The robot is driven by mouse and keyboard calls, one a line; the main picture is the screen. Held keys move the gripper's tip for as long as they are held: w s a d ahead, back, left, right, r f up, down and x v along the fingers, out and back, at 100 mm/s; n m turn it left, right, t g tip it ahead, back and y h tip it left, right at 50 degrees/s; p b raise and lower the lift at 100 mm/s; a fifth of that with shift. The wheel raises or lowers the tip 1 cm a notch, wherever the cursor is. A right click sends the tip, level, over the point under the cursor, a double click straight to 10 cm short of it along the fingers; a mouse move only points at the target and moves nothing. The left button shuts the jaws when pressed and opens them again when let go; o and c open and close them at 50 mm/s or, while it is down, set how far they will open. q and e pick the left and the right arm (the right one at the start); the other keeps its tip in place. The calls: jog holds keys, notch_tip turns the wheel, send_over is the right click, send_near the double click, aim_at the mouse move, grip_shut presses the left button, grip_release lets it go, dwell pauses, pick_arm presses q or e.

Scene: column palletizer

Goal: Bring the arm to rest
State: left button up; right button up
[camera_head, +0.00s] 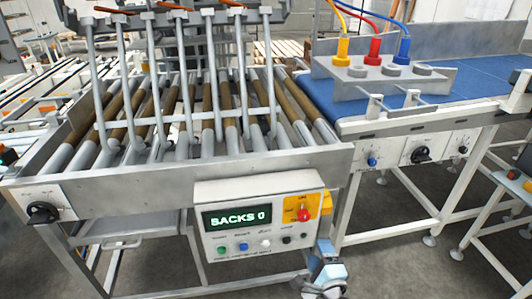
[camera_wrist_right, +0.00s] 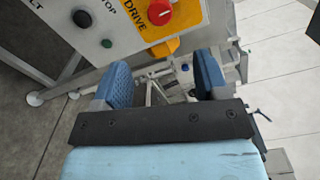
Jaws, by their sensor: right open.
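My right gripper (camera_head: 324,262) is low in the head view, in front of the lower right corner of the control box (camera_head: 262,180). In the right wrist view its two blue padded fingers (camera_wrist_right: 163,78) are spread apart with nothing between them. The red knob (camera_wrist_right: 160,11) on its yellow plate lies beyond the fingertips in that view, apart from them. My left gripper does not show in either view.
The box's green display (camera_head: 237,217) seems to read "SACKS 0". A roller conveyor (camera_head: 180,188) with metal bars above stands behind the box. A blue belt conveyor (camera_head: 482,75) stands at right, with yellow, red and blue connectors (camera_head: 373,50). Bare floor (camera_head: 400,262) shows at lower right.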

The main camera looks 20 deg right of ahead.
jog(key=s+a+r+n+g+y+p, duration=0.1)
jog(key=s+a+n+g+y+p, duration=0.5)
jog(key=n, duration=2)
jog(key=s+a+y+p, duration=0.1)
jog(key=s+a+p, duration=0.4)
jog(key=s+a, duration=0.2)
jog(key=shift+s+a+n+y, duration=0.3)
jog(key=shift+s+a, duration=0.05)
jog(key=shift+a, duration=0.1)
